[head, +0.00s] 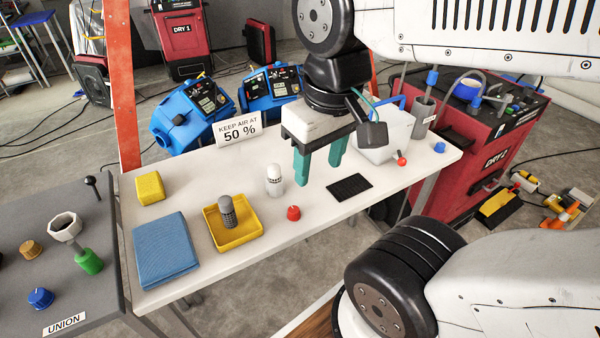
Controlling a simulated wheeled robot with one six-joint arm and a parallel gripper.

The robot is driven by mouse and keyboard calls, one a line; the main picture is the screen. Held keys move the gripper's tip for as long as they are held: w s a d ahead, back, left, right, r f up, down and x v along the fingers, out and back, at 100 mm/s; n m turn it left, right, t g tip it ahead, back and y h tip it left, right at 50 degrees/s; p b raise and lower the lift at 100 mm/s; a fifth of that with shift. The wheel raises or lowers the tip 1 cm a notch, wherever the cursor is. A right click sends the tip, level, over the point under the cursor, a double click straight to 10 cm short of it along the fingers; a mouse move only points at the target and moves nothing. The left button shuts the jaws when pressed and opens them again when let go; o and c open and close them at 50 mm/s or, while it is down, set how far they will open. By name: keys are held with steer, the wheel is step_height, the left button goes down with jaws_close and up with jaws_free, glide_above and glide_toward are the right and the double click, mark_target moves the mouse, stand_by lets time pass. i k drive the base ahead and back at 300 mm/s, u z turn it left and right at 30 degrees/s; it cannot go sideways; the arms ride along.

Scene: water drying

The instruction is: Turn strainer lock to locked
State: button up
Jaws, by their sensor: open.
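My gripper (319,164) has two teal fingers pointing down, spread apart with nothing between them. It is above the white table, behind a flat black pad (349,188). No part is labelled as a strainer lock, so I cannot tell which one it is. A small red-ended knob (401,158) shows at the table's right, in front of a white box (386,148) with a blue handle. My gripper is left of all these and touches none. My wrist partly hides the box.
On the white table (300,232) are a yellow tray (253,232) with a grey-topped bottle, a white-topped bottle (274,181), a red cap (293,213), a blue cloth (164,250) and a yellow sponge (150,188). A sign (238,131) stands behind.

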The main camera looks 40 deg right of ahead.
mark_target(294, 215)
steer(key=k, duration=1.3)
steer(key=u, duration=0.3)
steer(key=i, duration=0.7)
steer(key=z, duration=0.05)
